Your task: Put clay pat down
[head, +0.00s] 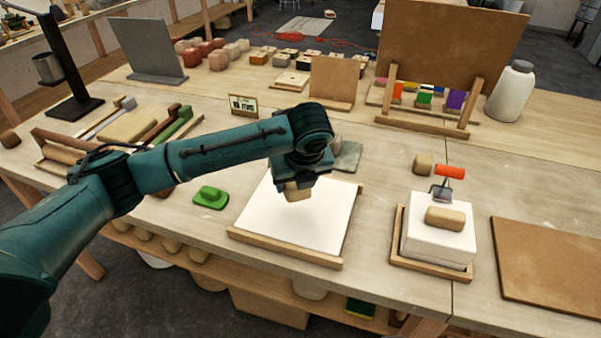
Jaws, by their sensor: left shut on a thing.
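My left gripper (299,180) points down over the white board (318,228) and is shut on a tan clay pat (297,194). The pat's lower part shows beneath the gripper, and the rest is hidden. I cannot tell whether it touches the board. The board lies in a low wooden frame, and its bare front half is free. My right gripper is not in view.
Another tan lump (422,163) lies behind. A green tool (211,197) lies left of the board. A brown board (550,265) lies at right.

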